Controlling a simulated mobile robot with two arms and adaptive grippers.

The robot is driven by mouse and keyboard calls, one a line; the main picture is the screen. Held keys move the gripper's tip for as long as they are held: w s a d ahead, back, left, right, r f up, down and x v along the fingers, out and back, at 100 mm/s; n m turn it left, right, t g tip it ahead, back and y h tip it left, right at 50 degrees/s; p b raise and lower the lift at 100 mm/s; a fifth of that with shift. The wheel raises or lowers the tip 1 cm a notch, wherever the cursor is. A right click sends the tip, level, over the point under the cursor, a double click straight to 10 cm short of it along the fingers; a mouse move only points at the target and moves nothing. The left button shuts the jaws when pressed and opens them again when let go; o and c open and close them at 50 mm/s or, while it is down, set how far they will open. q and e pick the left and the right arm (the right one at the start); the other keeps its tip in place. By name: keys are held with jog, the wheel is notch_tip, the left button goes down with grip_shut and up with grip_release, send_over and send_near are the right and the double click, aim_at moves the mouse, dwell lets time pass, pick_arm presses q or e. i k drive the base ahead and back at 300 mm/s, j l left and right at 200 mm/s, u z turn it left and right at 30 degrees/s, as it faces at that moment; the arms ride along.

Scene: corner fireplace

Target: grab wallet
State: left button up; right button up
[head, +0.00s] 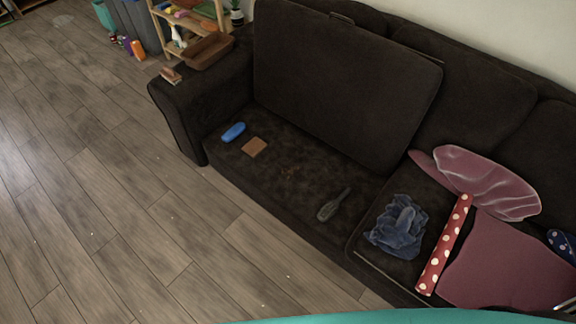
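A small flat brown square thing (254,147), which looks like the wallet, lies on the dark sofa seat (290,190) toward its left end.
A dark hairbrush-like thing (333,205), crumpled blue cloth (398,227), a red polka-dot roll (445,245) and pink cushions (508,262) lie farther right on the sofa. A brown tray (208,51) rests on the left armrest. The wooden floor (110,210) in front is clear.

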aim_at(256, 145)
jog(key=i+j, duration=0.7)
jog(key=i, duration=0.2)
